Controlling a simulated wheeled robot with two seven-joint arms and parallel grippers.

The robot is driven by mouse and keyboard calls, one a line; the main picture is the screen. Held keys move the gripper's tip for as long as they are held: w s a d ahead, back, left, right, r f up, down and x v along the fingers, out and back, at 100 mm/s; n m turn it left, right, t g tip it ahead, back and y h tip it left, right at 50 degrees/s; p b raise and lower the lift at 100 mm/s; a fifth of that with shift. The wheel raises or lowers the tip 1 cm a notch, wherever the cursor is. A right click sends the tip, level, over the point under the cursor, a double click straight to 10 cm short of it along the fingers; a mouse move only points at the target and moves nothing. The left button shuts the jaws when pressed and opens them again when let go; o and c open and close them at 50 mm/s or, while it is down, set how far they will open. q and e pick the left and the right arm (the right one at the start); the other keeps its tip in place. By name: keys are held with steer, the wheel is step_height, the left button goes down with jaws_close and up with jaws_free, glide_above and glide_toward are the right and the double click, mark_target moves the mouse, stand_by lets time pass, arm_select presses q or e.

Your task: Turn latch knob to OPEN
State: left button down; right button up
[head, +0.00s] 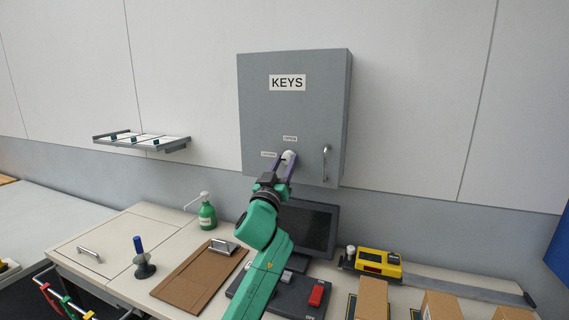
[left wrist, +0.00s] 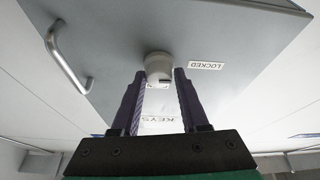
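The latch knob (head: 289,155) is a pale round knob low on the front of the grey KEYS cabinet (head: 262,115). An OPEN label (head: 290,139) sits above it and a LOCKED label (head: 268,154) to its left. My left gripper (head: 285,160) reaches up to the knob with one purple finger on each side. In the left wrist view the knob (left wrist: 158,66) shows between the fingertips (left wrist: 160,73), which look spread around it; firm contact cannot be made out. I cannot tell which way the knob points. My right gripper is not in view.
A metal door handle (head: 325,162) stands out right of the knob. Below are a dark monitor (head: 310,226), a clipboard (head: 200,276), a green bottle (head: 207,215), a yellow device (head: 378,262) and boxes (head: 371,298) on the desk. A small shelf (head: 142,142) hangs at the left.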

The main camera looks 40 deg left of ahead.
arm_select(q)
steer(key=shift+s+r, duration=0.1)
steer(key=shift+m+h, duration=0.4)
steer(key=shift+m, duration=0.2)
steer(key=shift+r+m+h+p, duration=0.1)
steer(key=shift+m+h+p, duration=0.3)
steer(key=shift+m, duration=0.6)
steer(key=m+h+p, duration=0.1)
steer(key=m, duration=0.1)
steer(key=m+h, duration=0.1)
steer(key=m, duration=0.1)
steer(key=shift+a+r+m+t+h+p, duration=0.1)
steer(key=shift+r+m+t+h+p, duration=0.05)
steer(key=shift+m+t+h+p, duration=0.2)
steer(key=m+h+p, duration=0.2)
steer(key=m, duration=0.3)
steer(key=m+p, duration=0.1)
steer(key=m+g+h+p, duration=0.1)
steer(key=m, duration=0.1)
steer(key=m+h+p, duration=0.1)
steer(key=m, duration=0.1)
steer(key=shift+a+r+m+g, duration=0.1)
steer(key=shift+r+m+g, duration=0.15)
steer(key=shift+g, duration=0.1)
steer(key=shift+m+g+h+p, duration=0.35)
steer(key=shift+m+g+p, duration=0.45)
steer(key=shift+m+p, duration=1.25)
steer(key=shift+m, duration=0.35)
